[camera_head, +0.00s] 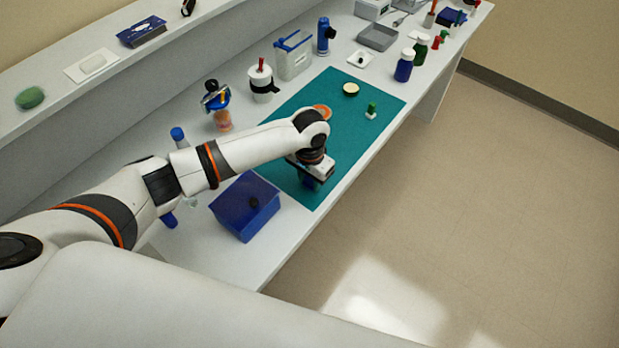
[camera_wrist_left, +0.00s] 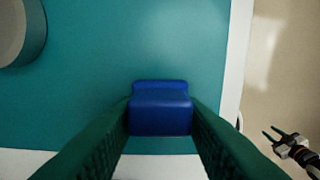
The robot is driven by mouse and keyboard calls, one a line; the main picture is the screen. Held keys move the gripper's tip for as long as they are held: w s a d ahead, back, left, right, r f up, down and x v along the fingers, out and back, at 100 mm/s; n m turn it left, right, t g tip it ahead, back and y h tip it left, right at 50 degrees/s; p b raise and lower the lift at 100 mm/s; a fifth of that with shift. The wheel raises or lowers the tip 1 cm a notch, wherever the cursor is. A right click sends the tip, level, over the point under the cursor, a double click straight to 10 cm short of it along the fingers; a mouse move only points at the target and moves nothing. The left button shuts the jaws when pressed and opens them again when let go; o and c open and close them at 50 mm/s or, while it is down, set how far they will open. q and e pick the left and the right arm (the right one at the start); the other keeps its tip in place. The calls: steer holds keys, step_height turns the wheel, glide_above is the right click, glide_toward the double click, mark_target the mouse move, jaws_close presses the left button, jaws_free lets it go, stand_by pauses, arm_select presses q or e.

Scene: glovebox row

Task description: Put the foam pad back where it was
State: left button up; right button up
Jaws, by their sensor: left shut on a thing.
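My left gripper (camera_head: 312,180) is over the near part of the teal mat (camera_head: 345,115). In the left wrist view its dark green fingers are shut on a small blue block (camera_wrist_left: 160,112), which may be the foam pad. The block is above or on the mat near its edge; I cannot tell whether it touches. In the head view the gripper and arm mostly hide it. My right gripper (camera_wrist_left: 278,136) shows at the right of the left wrist view, beyond the bench edge, with its fingers apart and empty.
A blue box (camera_head: 245,206) stands just left of the mat. A cream-topped disc (camera_head: 351,89) and a small green-topped item (camera_head: 371,110) lie on the mat. A white cup (camera_head: 261,82) and bottles (camera_head: 404,66) stand around. A green oval (camera_head: 30,97) lies on the shelf.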

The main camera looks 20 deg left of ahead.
arm_select(q)
steer(key=o, duration=0.9)
steer(key=shift+f, duration=0.15)
step_height(320, 180, up, 12)
steer(key=shift+r+b, duration=0.2)
steer(key=shift+b, duration=0.35)
